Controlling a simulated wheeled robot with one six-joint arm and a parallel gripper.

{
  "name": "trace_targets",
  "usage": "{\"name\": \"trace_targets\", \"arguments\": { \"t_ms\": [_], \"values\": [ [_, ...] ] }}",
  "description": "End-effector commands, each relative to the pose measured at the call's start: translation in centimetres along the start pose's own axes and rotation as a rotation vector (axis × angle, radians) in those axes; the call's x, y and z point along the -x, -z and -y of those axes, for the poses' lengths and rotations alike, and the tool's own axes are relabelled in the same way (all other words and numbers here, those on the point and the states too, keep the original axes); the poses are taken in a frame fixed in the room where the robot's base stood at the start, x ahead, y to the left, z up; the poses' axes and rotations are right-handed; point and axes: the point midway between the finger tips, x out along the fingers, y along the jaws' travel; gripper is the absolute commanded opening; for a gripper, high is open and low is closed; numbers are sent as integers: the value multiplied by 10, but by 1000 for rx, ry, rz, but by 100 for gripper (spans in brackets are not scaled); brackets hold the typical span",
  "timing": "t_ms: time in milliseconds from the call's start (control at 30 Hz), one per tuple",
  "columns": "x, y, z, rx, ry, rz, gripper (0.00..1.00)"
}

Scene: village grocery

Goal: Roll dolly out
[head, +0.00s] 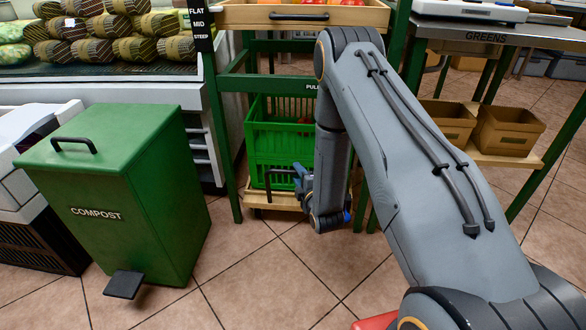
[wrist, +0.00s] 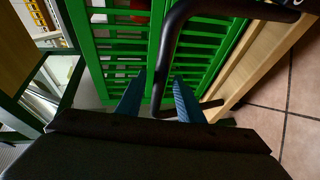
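The dolly (head: 262,202) is a low wooden platform on the floor under the green stand, carrying a green crate (head: 262,146). Its black bar handle (head: 268,184) stands at the front. My gripper (head: 299,178) is at this handle, low in front of the crate. In the wrist view, the handle (wrist: 163,62) passes between my two blue fingers (wrist: 159,82), with a small gap visible on each side. My gripper looks open around the bar. The dolly's wooden edge (wrist: 262,62) and the crate's slats (wrist: 205,45) show behind. Most of the dolly's wheels are hidden.
A green compost bin (head: 120,185) with a foot pedal (head: 123,285) stands to the left. Green stand legs (head: 222,150) flank the dolly. At right, a table has a lower shelf with brown boxes (head: 508,130). The tiled floor (head: 255,275) in front is clear.

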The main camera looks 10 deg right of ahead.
Motion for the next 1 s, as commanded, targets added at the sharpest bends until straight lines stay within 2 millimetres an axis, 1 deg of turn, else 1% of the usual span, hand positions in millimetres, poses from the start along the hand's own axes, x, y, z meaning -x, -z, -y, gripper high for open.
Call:
{"name": "trace_targets", "arguments": {
  "t_ms": [33, 100, 300, 467, 700, 767, 900, 933, 1000],
  "values": [
    [-10, 0, 1, 0, -4, -1, 34],
    [-21, 0, 1, 0, -4, -1, 34],
    [-45, 0, 1, 0, -2, 0, 34],
    [-53, 0, 0, -1, 0, 0, 34],
    [-53, 0, 0, -1, 0, 0, 34],
    [-53, 0, 0, -1, 0, 0, 26],
    [-53, 0, 0, -1, 0, 0, 2],
    [-53, 0, 0, -1, 0, 0, 0],
    [-53, 0, 0, -1, 0, 0, 0]
  ]
}}
